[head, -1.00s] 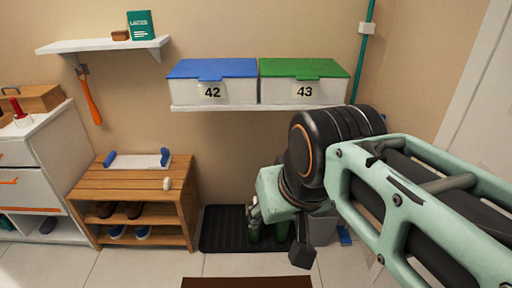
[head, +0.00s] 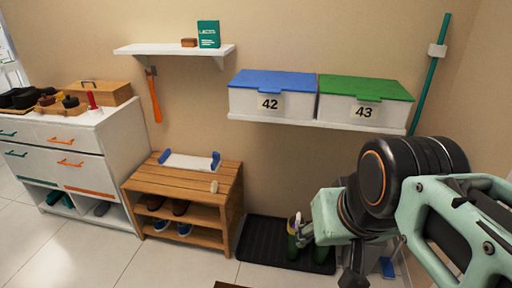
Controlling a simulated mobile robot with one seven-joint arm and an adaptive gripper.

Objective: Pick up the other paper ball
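A pair of green boots (head: 293,246) stands on the black ribbed mat (head: 258,246). My gripper (head: 299,230) is at the top of the left boot, with a pale patch there that I cannot identify. The fingers are small and partly hidden by my arm, so I cannot tell whether they are open or hold anything. No other paper ball shows clearly.
Shoes fill the shelves under the bench. A white cabinet (head: 98,140) stands at left. Boxes 42 (head: 270,104) and 43 (head: 365,112) sit on a wall shelf above the mat. A green pole (head: 429,85) leans at right. Floor at front left is clear.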

